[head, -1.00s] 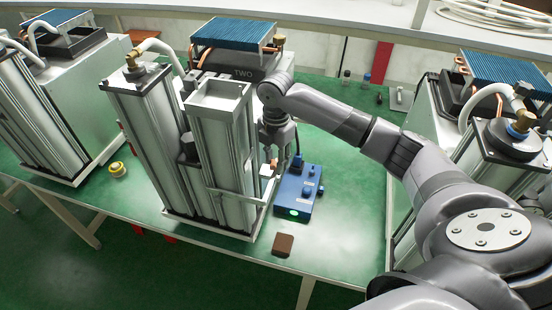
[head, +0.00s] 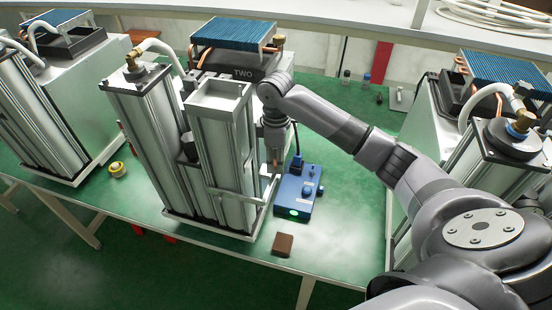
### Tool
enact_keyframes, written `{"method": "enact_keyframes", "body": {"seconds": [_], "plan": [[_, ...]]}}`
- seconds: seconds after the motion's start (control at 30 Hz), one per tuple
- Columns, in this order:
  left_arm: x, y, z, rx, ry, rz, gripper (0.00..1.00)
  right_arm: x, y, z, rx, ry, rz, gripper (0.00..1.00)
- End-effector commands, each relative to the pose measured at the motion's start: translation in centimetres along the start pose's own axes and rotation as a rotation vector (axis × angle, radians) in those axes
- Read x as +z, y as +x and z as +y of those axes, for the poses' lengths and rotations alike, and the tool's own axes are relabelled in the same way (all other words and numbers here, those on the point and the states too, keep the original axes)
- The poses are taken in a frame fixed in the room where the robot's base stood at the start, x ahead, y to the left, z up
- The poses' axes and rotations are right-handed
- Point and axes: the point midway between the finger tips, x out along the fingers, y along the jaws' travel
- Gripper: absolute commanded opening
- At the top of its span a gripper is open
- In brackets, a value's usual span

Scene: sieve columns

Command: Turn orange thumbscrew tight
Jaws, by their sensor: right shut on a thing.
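My right gripper (head: 275,165) points down just right of the front silver column (head: 222,150) of the middle unit, marked TWO. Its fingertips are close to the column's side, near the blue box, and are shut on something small. An orange-brown bit (head: 275,163) shows at the fingertips; it is too small to tell its exact shape or whether it is the thumbscrew. My left gripper is out of view.
A blue box (head: 299,192) with knobs and a green light stands right of the column. A brown block (head: 283,244) lies near the front edge, and a yellow roll (head: 117,169) at left. Green bench (head: 345,215) is clear at right.

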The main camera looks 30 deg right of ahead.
Motion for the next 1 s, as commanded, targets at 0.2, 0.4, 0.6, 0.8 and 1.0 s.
{"method": "enact_keyframes", "body": {"seconds": [0.2,0.4,0.6,0.8,1.0], "plan": [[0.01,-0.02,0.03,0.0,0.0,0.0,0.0,-0.09,-0.19,0.12,0.004,0.208,0.004,0.02],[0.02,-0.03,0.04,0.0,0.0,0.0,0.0,-0.08,-0.18,0.1,0.003,0.397,0.005,0.02],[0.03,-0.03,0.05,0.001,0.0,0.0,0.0,-0.07,-0.23,0.15,0.003,0.572,0.006,0.02],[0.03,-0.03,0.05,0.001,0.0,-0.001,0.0,-0.08,-0.22,0.14,0.003,0.712,0.006,0.02],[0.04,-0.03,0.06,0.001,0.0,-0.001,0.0,-0.06,-0.25,0.18,0.004,0.804,0.006,0.02]]}}
